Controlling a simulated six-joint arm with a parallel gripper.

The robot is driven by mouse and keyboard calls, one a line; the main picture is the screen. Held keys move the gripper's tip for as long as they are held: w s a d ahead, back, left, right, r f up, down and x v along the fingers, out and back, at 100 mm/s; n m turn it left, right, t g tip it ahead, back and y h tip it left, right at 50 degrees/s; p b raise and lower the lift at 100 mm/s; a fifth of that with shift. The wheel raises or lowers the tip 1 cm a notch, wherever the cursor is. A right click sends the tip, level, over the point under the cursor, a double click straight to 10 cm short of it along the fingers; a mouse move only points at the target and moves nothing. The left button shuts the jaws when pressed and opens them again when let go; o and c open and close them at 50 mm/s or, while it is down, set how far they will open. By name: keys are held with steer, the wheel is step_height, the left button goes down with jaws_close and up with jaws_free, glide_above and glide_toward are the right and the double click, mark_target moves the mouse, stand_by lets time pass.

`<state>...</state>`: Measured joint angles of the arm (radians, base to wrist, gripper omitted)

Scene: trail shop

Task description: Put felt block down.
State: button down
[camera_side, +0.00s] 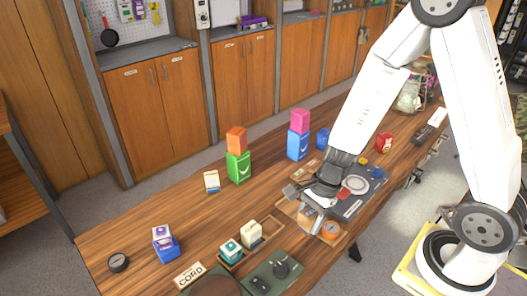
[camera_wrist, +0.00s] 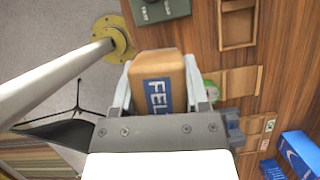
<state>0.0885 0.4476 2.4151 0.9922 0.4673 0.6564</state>
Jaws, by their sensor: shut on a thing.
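The felt block is tan with a blue label reading "FEL" in the wrist view (camera_wrist: 158,72). My gripper (camera_wrist: 157,66) is shut on it, with one finger on each side. In the side view my gripper (camera_side: 316,190) is low over the right part of the wooden table (camera_side: 190,215), and a little of the tan block (camera_side: 309,213) shows beneath it. I cannot tell whether the block touches anything below. My gripper hides most of it in the side view.
A wooden tray (camera_wrist: 237,22) is empty in the wrist view. A green block with an orange one on top (camera_side: 237,158) and a blue block with a pink one on top (camera_side: 299,140) stand behind.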

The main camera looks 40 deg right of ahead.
mark_target(314, 215)
steer(key=shift+s+d+r+m+t, duration=0.1)
steer(key=shift+s+r+m+t, duration=0.15)
steer(key=shift+r+m, duration=0.3)
steer(key=shift+s+d+r+m+t, duration=0.1)
steer(key=shift+s+r+m+t, duration=0.1)
steer(key=shift+r+m, duration=0.4)
steer(key=shift+s+r+m+t, duration=0.2)
steer(key=shift+r+m+t, duration=0.05)
steer(key=shift+r+m, duration=0.3)
steer(key=shift+w, duration=0.1)
steer(key=w+f, duration=0.3)
steer(key=w, duration=0.1)
steer(key=w+a+f, duration=0.1)
steer(key=w+f, duration=0.1)
steer(key=w, duration=0.2)
steer(key=w+f, duration=0.3)
steer(key=w, duration=0.1)
steer(key=shift+w+a+f, duration=0.15)
steer(key=shift+w+f, duration=0.1)
steer(key=shift+f, duration=0.05)
steer(key=shift+w+f, duration=0.4)
steer(key=shift+w+f, duration=0.25)
steer(key=shift+f, duration=1.6)
